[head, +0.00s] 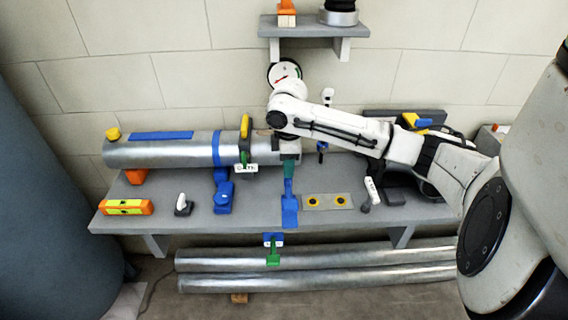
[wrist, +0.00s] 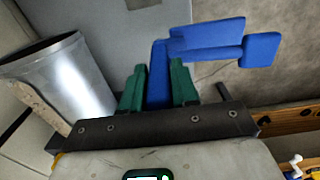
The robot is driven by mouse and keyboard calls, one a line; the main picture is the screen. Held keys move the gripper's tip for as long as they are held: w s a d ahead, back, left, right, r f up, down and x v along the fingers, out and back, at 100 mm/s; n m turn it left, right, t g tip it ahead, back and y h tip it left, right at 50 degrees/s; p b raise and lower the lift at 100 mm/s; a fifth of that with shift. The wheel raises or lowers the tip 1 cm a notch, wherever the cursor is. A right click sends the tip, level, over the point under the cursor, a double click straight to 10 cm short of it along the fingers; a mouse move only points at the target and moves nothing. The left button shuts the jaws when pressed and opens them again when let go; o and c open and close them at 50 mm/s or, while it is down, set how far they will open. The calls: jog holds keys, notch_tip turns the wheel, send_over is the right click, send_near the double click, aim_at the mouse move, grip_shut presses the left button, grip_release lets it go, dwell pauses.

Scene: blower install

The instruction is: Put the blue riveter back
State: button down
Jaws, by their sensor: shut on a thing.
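The blue riveter (head: 290,210) is held in my gripper (head: 289,175) above the front-middle of the grey workbench (head: 260,210). It hangs down from the green fingers, near the bench's front edge; I cannot tell whether it touches the bench. In the wrist view, my gripper (wrist: 158,88) is shut on the narrow blue handle, and the wider blue body of the riveter (wrist: 207,38) reaches up and right beyond the fingers.
A metal duct (head: 165,152) with a blue band lies along the bench's left, its open end near my gripper. A blue tool (head: 223,195) and an orange level (head: 126,207) are at the front left. A white-and-black tool (head: 373,192) is right. Long pipes (head: 320,280) lie below.

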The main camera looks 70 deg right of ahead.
aim_at(288, 180)
jog(key=shift+f+b, duration=2.9)
jog(key=shift+f, duration=0.3)
jog(key=shift+f, duration=0.55)
jog(key=c, duration=0.8)
grip_release()
jog(key=shift+f, duration=0.1)
